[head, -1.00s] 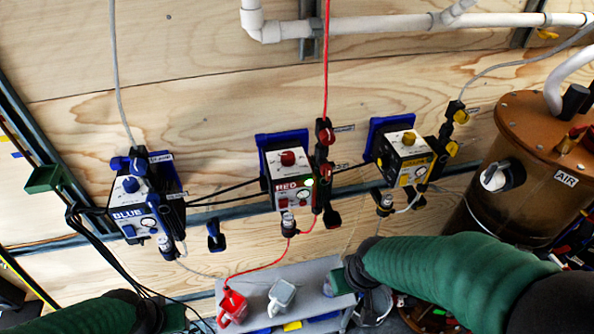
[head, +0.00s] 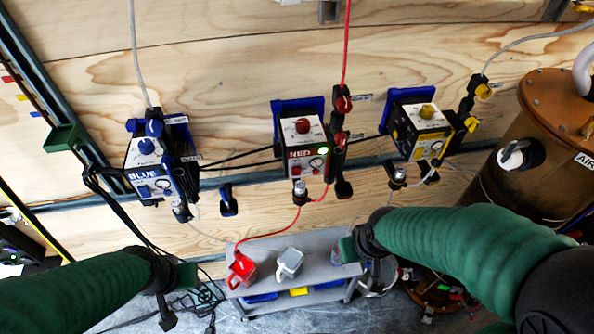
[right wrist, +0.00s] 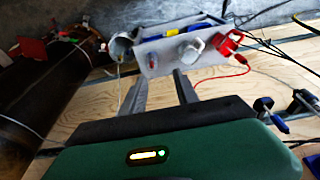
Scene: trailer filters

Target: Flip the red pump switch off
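The red pump (head: 303,150) is a white box on a blue wall bracket, with a red knob on top and a "RED" label. A green light (head: 323,151) glows at its front right edge. Its front switch is too small for me to tell its position. My right gripper (head: 347,250) is below and right of the pump, apart from it. In the right wrist view its two fingers (right wrist: 160,90) are spread with nothing between them. My left gripper (head: 178,290) is low at the left, below the blue pump; its fingers are not clear.
The blue pump (head: 147,165) is left and the yellow pump (head: 420,130) right on the plywood wall. A grey cart (head: 318,262) below holds a red jug (head: 241,268) and a white jug (head: 289,262). A brown tank (head: 540,150) stands right. Hoses and cables hang between.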

